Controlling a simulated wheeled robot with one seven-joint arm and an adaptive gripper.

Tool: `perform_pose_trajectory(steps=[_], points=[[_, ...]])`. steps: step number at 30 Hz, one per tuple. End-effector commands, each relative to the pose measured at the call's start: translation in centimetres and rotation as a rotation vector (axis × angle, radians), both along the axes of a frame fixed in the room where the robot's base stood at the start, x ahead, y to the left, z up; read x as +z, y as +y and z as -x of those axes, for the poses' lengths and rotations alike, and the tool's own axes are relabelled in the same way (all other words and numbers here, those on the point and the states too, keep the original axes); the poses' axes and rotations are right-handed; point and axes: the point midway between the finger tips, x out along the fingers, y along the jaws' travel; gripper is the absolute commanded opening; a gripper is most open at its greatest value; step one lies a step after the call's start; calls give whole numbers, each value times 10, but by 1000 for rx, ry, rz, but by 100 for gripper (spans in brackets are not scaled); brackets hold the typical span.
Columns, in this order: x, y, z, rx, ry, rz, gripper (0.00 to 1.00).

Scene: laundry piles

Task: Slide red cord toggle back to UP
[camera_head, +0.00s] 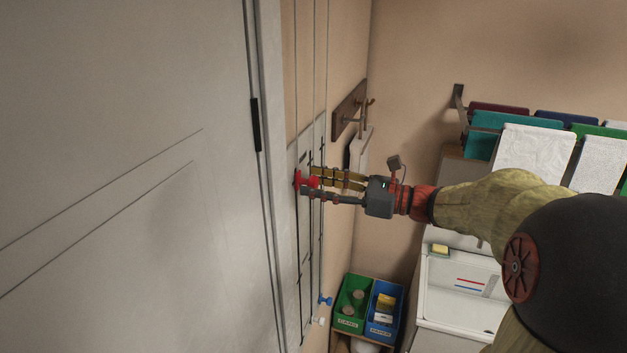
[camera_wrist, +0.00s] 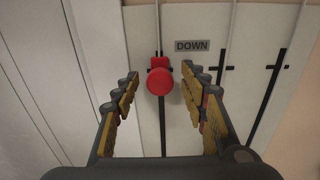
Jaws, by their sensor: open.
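The red cord toggle (camera_wrist: 160,80) sits on a dark vertical slot in a pale wall panel, just left of a grey plate marked DOWN (camera_wrist: 192,45). It also shows in the head view (camera_head: 304,181), partly hidden by my fingers. My gripper (camera_wrist: 162,88) is open, with one finger on each side of the toggle. In the wrist view a gap shows between the toggle and each finger. In the head view my gripper (camera_head: 308,180) reaches in from the right to the panel. I cannot tell whether any finger touches the toggle.
A blue toggle (camera_head: 325,300) and a white toggle (camera_head: 318,321) sit lower on the panel (camera_head: 293,155). A large grey door (camera_head: 120,150) stands left. A wooden hook rail (camera_head: 349,108) is on the wall behind. Green (camera_head: 345,320) and blue (camera_head: 376,327) bins stand below.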

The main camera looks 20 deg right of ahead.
Motion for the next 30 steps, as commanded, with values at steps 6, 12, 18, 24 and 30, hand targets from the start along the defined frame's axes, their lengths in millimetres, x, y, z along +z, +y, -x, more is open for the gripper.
perform_pose_trajectory(steps=[6, 12, 18, 24, 30], points=[[0, 9, -6, 0, 0, 0, 43], [-1, 9, -6, 0, 0, 1, 43], [-1, 9, -6, 0, 0, 1, 33], [0, 9, -6, 0, 0, 1, 21], [0, 9, -6, 0, 0, 1, 10]])
